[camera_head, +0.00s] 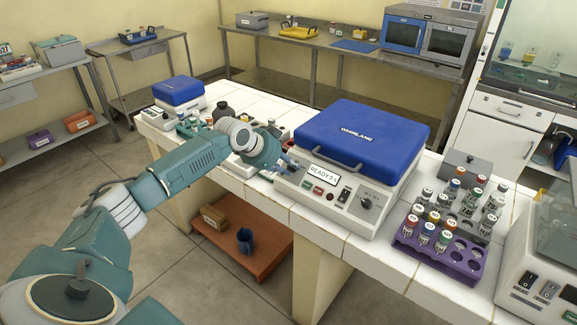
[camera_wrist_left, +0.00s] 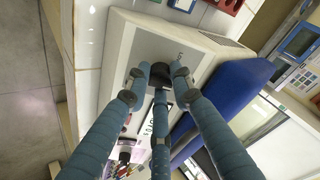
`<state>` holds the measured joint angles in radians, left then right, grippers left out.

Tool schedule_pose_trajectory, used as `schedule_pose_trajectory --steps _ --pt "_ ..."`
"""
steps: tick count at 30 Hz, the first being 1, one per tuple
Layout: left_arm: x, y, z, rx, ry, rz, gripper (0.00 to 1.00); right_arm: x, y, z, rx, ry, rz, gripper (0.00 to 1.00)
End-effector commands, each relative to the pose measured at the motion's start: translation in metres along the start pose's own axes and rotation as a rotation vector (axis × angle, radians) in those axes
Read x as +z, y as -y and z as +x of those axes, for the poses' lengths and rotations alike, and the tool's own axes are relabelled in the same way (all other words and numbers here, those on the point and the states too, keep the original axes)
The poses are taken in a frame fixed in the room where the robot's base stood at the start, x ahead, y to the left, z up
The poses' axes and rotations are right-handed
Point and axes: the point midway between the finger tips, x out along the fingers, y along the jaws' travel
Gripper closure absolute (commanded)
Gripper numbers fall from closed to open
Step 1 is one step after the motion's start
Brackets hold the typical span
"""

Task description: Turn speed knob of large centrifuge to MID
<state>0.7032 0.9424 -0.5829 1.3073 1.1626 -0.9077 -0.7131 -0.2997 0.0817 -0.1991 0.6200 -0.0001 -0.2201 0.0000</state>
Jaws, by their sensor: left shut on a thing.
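The large centrifuge (camera_head: 330,222) stands on the white tiled bench with its blue lid (camera_head: 362,132) closed. Its display (camera_head: 323,177) reads READY, and a dark knob (camera_head: 365,203) shows at the right of the sloped front panel. My left gripper (camera_head: 288,167) is at the panel's left end. In the left wrist view, the fingers of my left gripper (camera_wrist_left: 158,76) are shut around another dark knob (camera_wrist_left: 158,71) on the panel, beyond the display. The fingers cover much of that knob; its pointer and any speed marks cannot be read. My right gripper is not in view.
A smaller blue-lidded device (camera_head: 179,92) and bottles are at the bench's far left. A white device (camera_head: 540,260) stands at the right edge.

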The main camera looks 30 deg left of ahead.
Motion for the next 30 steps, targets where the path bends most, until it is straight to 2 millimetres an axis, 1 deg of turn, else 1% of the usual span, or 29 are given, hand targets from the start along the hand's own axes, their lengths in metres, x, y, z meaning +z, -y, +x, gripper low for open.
schedule_pose_trajectory --steps 1,9,10,12,20,23,26,29,30 --pt "0.005 -0.003 0.002 0.007 0.012 0.0 1.0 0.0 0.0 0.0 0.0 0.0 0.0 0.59" --pt "0.006 -0.003 0.002 0.007 0.013 -0.001 1.0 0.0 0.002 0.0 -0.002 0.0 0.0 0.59" --pt "0.006 -0.003 0.002 0.007 0.013 -0.001 0.72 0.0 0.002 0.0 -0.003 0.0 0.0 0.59" --pt "0.005 -0.002 0.002 0.006 0.011 -0.001 0.59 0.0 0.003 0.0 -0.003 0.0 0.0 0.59" --pt "0.002 -0.001 0.0 0.002 0.005 -0.001 0.59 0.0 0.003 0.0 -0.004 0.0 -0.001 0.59" --pt "0.002 0.0 -0.004 0.001 0.004 0.0 0.59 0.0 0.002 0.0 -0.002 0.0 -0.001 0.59" --pt "0.003 0.001 -0.016 -0.001 0.004 0.001 0.59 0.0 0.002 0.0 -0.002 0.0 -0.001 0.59" --pt "0.003 0.0 -0.036 0.0 0.006 0.003 0.59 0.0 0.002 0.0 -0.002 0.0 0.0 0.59" --pt "0.004 0.001 -0.045 -0.001 0.007 0.002 0.59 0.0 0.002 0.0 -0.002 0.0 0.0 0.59"
